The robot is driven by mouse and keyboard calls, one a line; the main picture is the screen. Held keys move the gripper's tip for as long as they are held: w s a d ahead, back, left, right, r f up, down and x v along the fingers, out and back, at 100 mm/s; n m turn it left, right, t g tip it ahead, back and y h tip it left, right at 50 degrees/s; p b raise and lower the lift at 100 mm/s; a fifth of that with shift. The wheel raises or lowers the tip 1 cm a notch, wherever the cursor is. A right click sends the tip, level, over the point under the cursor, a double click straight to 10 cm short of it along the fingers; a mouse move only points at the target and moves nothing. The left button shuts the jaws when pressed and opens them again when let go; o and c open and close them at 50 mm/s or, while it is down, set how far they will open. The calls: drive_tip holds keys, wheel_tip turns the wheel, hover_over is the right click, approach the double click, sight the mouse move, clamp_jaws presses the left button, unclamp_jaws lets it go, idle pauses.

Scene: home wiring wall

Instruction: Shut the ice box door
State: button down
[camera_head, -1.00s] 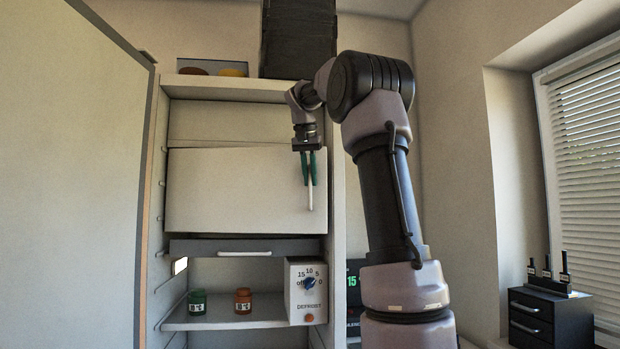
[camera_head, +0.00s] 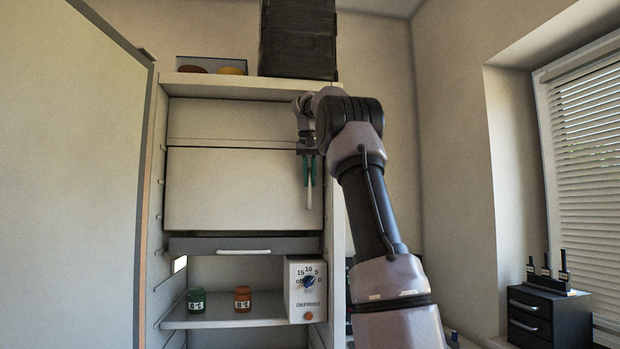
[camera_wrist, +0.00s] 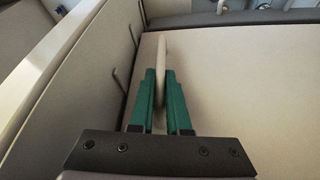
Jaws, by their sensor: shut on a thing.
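The ice box door (camera_head: 235,190) is a plain pale panel in the upper part of the open fridge, and it also fills much of the wrist view (camera_wrist: 240,90). It looks close to flush with its frame; I cannot tell whether it is fully shut. Its slim white upright handle (camera_head: 308,195) is near the right edge. My gripper (camera_head: 309,172) has green fingers, one on each side of the handle's upper part. In the wrist view, the handle (camera_wrist: 162,62) stands between the fingertips, and my gripper is shut on it.
The large fridge door (camera_head: 65,180) stands open at the left. Below the ice box are a dark drawer with a pale handle (camera_head: 243,252), green (camera_head: 196,300) and orange (camera_head: 243,299) jars on a shelf (camera_head: 225,321), and a defrost dial box (camera_head: 305,290). The fridge's right wall is close to my gripper.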

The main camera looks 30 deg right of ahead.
drive_tip(key=shift+w+r, duration=0.1)
drive_tip(key=shift+w, duration=0.15)
drive_tip(key=c, duration=0.9)
unclamp_jaws()
drive_tip(key=shift+s, duration=0.1)
drive_tip(key=shift+s+a+r, duration=0.1)
drive_tip(key=shift+s+r, duration=0.05)
drive_tip(key=shift+r, duration=0.3)
drive_tip(key=shift+s+a, duration=0.95)
drive_tip(key=shift+s, duration=0.85)
drive_tip(key=shift+s+a, duration=0.9)
drive_tip(key=shift+s, duration=0.85)
drive_tip(key=shift+s+a, duration=0.95)
drive_tip(key=shift+s, duration=0.85)
